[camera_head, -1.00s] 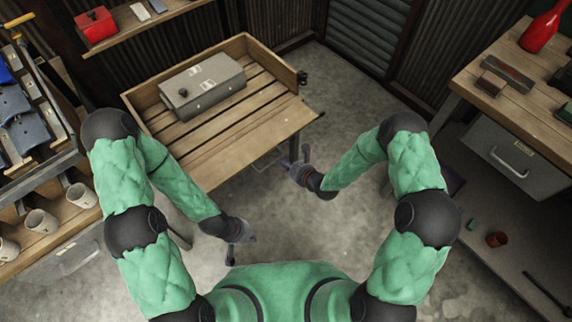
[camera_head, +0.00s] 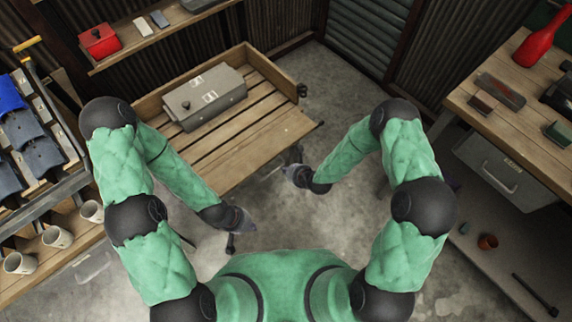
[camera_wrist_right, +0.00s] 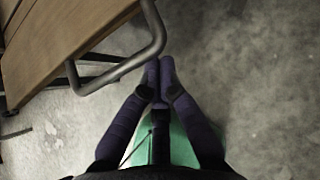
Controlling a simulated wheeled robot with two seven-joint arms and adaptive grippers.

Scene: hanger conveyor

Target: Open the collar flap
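No collar flap can be made out in either view. My left gripper (camera_head: 243,222) is low in the middle of the head view, in front of the wooden table (camera_head: 240,150). It is small and dark there, and its opening cannot be told. My right gripper (camera_head: 291,173) is near the table's front right corner in the head view. In the right wrist view its two dark fingers (camera_wrist_right: 160,70) come together at the tips with nothing visible between them. They are close beside a bent metal bar (camera_wrist_right: 150,50) under the table edge.
A grey metal box (camera_head: 205,96) sits on the table. At left, a rack holds blue and dark pieces (camera_head: 20,130) above several mugs (camera_head: 57,237). At right, a workbench (camera_head: 530,75) carries a red bottle (camera_head: 540,40). A shelf with a red box (camera_head: 99,40) is behind. The floor between is open.

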